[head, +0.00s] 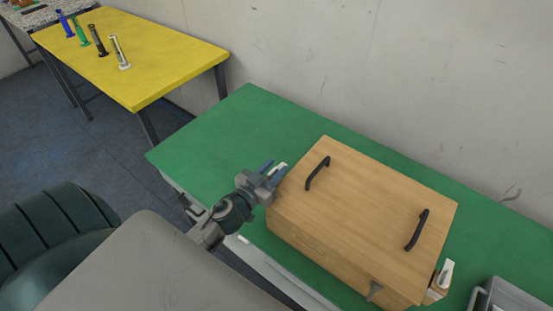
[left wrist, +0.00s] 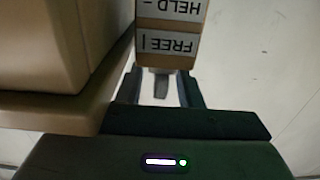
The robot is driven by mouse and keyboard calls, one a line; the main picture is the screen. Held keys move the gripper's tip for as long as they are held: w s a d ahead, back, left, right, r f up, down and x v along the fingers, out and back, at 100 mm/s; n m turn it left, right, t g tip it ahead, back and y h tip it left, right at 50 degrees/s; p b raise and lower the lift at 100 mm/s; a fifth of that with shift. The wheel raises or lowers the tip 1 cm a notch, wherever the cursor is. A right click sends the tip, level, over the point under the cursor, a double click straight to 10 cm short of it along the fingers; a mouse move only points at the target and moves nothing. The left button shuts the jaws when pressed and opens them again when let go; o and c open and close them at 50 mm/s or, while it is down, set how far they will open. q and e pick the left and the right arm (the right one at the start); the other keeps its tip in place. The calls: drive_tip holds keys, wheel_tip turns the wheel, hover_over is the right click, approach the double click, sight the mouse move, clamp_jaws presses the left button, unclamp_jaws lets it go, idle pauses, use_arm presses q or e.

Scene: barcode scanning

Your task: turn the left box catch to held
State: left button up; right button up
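The wooden box (head: 350,215) sits on the green table, its lid shut. My left gripper (head: 275,169) is at the box's left side. A white piece (head: 283,168) shows by its fingertips, probably the left catch. In the left wrist view, a wooden block bears upside-down labels, HELD (left wrist: 170,6) and FREE (left wrist: 168,43). A small grey lever, apparently the left catch (left wrist: 161,88), stands between my fingers, with light gaps showing beside it. The fingers look open around it. Which label the catch points to is hard to tell. My right gripper is out of view.
The lid has two black handles (head: 317,172). A white catch (head: 446,272) is at the box's right side, and a grey metal piece (head: 375,291) at its front. A grey container (head: 512,296) stands at lower right. The green table (head: 225,130) is clear behind the gripper.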

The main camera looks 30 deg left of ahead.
use_arm(q)
drive_tip(key=shift+w, duration=0.65)
clamp_jaws()
